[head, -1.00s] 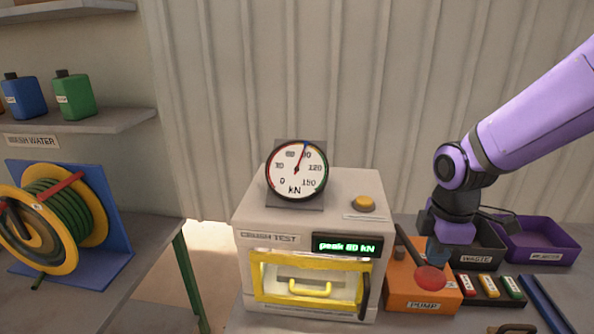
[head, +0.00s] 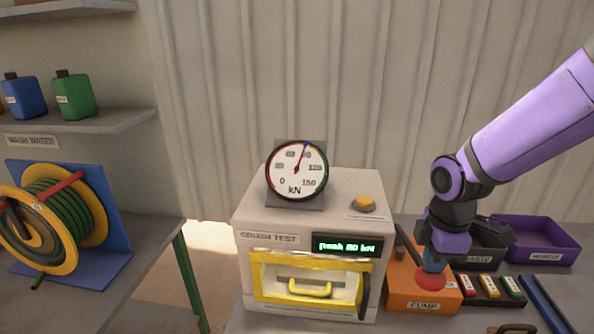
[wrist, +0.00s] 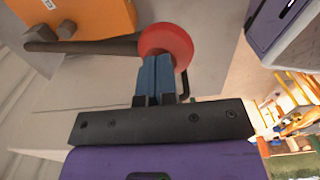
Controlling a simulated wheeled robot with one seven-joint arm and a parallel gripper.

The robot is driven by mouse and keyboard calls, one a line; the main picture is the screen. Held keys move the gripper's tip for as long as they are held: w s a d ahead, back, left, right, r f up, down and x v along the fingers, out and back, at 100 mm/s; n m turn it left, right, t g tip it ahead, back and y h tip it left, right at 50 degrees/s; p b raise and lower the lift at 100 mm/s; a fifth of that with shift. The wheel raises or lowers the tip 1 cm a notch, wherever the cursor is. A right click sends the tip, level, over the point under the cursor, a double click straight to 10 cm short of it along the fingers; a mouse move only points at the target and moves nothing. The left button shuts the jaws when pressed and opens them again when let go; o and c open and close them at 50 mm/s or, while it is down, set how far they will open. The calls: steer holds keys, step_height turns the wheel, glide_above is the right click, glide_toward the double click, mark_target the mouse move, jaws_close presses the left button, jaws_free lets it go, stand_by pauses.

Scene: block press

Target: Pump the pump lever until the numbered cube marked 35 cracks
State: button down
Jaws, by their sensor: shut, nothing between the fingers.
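The orange pump (head: 405,290) sits on the bench right of the crush-test press (head: 250,267). Its dark lever (head: 408,243) slopes down toward the viewer and ends in a red knob (head: 430,281). My gripper (head: 434,266), with blue fingers, is shut and empty directly above the knob. In the wrist view the closed fingertips (wrist: 156,60) are at the red knob (wrist: 167,40), seemingly touching it. The gauge (head: 296,171) needle points near 90 kN, and the display (head: 347,246) seems to read peak 80 kN. The cube marked 35 cannot be made out behind the press's yellow-framed door (head: 312,262), which is shut.
A yellow button (head: 363,204) is on the press top. A dark waste tray (head: 487,253) and a purple tray (head: 548,243) stand behind and right of the pump. Small labelled blocks (head: 491,288) and a blue bar (head: 541,300) lie to its right.

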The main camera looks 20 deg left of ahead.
step_height(320, 180, down, 8)
stand_by(0.8)
steer(key=shift+r, duration=6.8)
steer(key=shift+d+r, duration=0.25)
steer(key=shift+d, duration=0.05)
steer(key=s+d+r+m+t, duration=0.2)
steer(key=s+d+r+m, duration=0.4)
steer(key=d, duration=0.4)
steer(key=s+d+r+m+t, duration=0.2)
steer(key=s+d+r+m, duration=0.3)
steer(key=d+r+m, duration=0.35)
steer(key=s+d+m+t, duration=0.1)
steer(key=s+d+m, duration=0.4)
steer(key=s+m, duration=0.1)
steer(key=shift+s+d+r+m, duration=0.25)
steer(key=shift+s+m, duration=0.1)
steer(key=shift+s, duration=0.45)
